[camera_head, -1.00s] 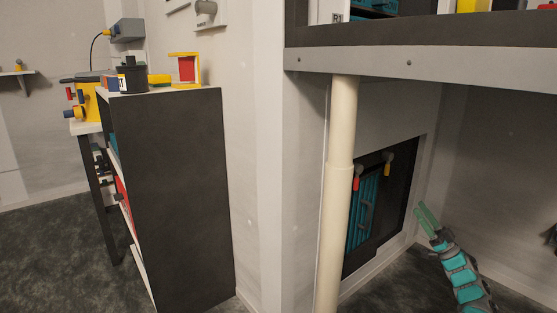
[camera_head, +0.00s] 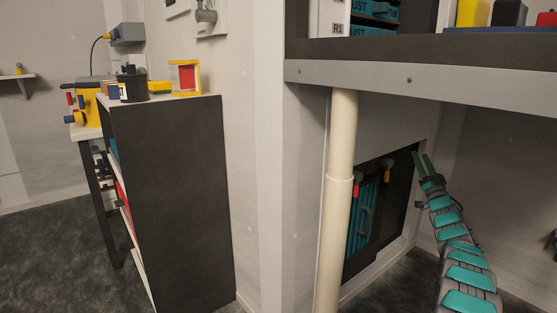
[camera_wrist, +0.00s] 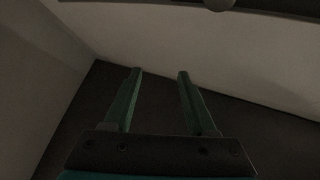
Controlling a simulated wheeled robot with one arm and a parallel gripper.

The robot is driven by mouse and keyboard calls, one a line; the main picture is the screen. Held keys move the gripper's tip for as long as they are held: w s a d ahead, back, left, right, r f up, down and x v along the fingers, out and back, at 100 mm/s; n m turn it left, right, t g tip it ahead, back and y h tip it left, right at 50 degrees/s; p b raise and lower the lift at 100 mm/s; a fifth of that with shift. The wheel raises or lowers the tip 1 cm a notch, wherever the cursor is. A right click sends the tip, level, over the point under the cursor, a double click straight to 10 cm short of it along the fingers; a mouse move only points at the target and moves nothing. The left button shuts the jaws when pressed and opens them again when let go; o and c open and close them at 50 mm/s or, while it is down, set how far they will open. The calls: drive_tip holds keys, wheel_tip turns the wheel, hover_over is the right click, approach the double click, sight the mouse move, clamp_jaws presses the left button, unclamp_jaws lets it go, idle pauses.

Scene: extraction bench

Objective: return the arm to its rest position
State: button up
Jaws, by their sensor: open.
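My gripper (camera_head: 423,165) is at the end of my teal and grey arm, at the right of the head view. It is below the bench's thick grey edge and points up and to the left, beside the dark wall panel. In the wrist view its two green fingers (camera_wrist: 160,72) stand apart with nothing between them. Beyond them are a pale wall surface and a dark area.
The grey bench edge (camera_head: 430,82) runs above my arm. A cream pipe (camera_head: 338,215) stands left of a dark panel with a teal door (camera_head: 364,215). A dark cabinet (camera_head: 175,200) with small items on top stands at the left. Dark floor lies below.

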drive_tip(key=a+r+m+g+h+p, duration=0.3)
drive_tip(key=a+r+m+g+h, duration=0.15)
drive_tip(key=a+g+h, duration=0.2)
drive_tip(key=s+a+f+n+g+y+p, duration=0.1)
drive_tip(key=s+a+f+g, duration=0.1)
drive_tip(key=s+a+g, duration=0.5)
drive_tip(key=s+a+f+n+g+y+p, duration=0.15)
drive_tip(key=s+a, duration=0.35)
drive_tip(key=s, duration=0.5)
drive_tip(key=s+a+f+n+g+p, duration=0.1)
drive_tip(key=s+a+f+g, duration=0.2)
drive_tip(key=s, duration=1.5)
drive_tip(key=s+a+f+n+g+y+p, duration=0.1)
drive_tip(key=s+a+g, duration=0.4)
drive_tip(key=s, duration=1.3)
drive_tip(key=s+a+f+n+g+p, duration=0.1)
drive_tip(key=s+a+f+n+g, duration=0.2)
drive_tip(key=s+a, duration=0.5)
drive_tip(key=s+f, duration=0.1)
drive_tip(key=s, duration=0.9)
drive_tip(key=shift+s+a+f+g+y, duration=0.2)
drive_tip(key=shift+s+f+g+y, duration=0.1)
drive_tip(key=shift+g+y, duration=0.1)
